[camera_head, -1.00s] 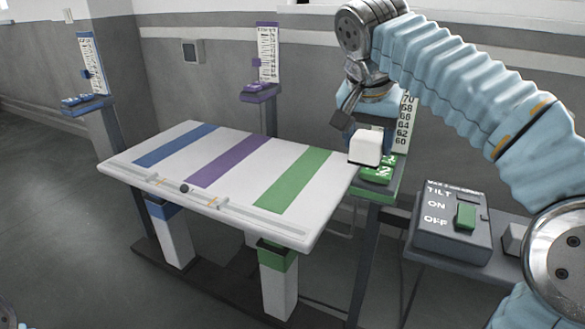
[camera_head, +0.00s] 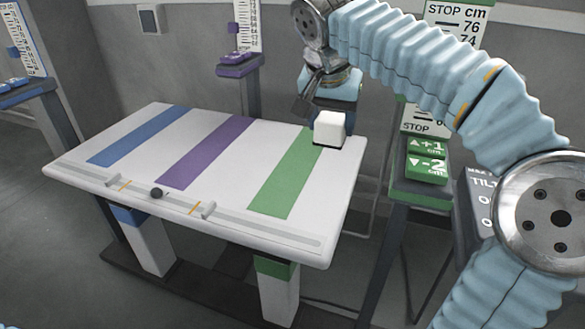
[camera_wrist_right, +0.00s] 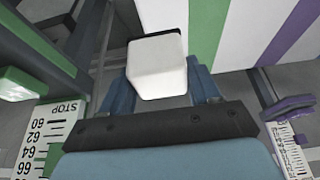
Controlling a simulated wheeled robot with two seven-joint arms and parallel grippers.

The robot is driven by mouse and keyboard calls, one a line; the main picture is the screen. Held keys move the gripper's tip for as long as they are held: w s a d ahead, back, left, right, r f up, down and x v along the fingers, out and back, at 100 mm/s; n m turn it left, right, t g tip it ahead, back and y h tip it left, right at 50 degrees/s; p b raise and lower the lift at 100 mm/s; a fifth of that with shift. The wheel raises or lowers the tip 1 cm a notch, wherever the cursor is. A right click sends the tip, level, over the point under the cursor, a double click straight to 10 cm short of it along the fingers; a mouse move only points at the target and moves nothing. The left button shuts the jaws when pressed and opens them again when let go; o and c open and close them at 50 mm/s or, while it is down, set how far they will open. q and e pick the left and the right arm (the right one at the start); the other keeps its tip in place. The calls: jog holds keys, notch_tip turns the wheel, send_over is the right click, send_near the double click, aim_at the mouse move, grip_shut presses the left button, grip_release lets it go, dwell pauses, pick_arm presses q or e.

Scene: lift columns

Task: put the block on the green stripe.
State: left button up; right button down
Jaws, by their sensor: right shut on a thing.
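The white block (camera_head: 329,128) is in my right gripper (camera_head: 327,104), at the far right part of the white table (camera_head: 335,190). In the head view it sits just right of the green stripe's far end and covers a little of that area. The green stripe (camera_head: 287,180) runs across the table, right of the purple one. In the right wrist view the block (camera_wrist_right: 157,68) is between the fingers of the right gripper (camera_wrist_right: 160,85), and the green stripe (camera_wrist_right: 207,30) lies beyond it. I cannot tell whether the block touches the table. My left gripper is out of view.
The table also has a blue stripe (camera_head: 140,137) and a purple stripe (camera_head: 205,153). A dark ball (camera_head: 156,193) sits in the track along the front edge. A green button stand (camera_head: 427,160) is right of the table, and a purple one (camera_head: 238,63) behind it.

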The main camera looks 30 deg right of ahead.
aim_at(328, 145)
notch_tip(328, 145, down, 6)
jog(key=b, duration=0.3)
jog(key=shift+w+r, duration=0.15)
jog(key=shift+r, duration=0.1)
jog(key=w+f, duration=0.3)
jog(key=w, duration=0.1)
jog(key=w+a+f, duration=0.1)
jog(key=w+f, duration=0.2)
jog(key=w, duration=0.1)
jog(key=w+a+f, duration=0.1)
jog(key=w+f, duration=0.1)
jog(key=w, duration=0.2)
jog(key=shift+w+f, duration=0.4)
jog(key=shift+w+a+f, duration=0.1)
jog(key=shift+w+f, duration=0.15)
jog(key=shift+f, duration=0.1)
jog(key=shift+w+f, duration=0.15)
jog(key=shift+f, duration=0.75)
jog(key=shift+w+f, duration=0.1)
jog(key=shift+f, duration=0.8)
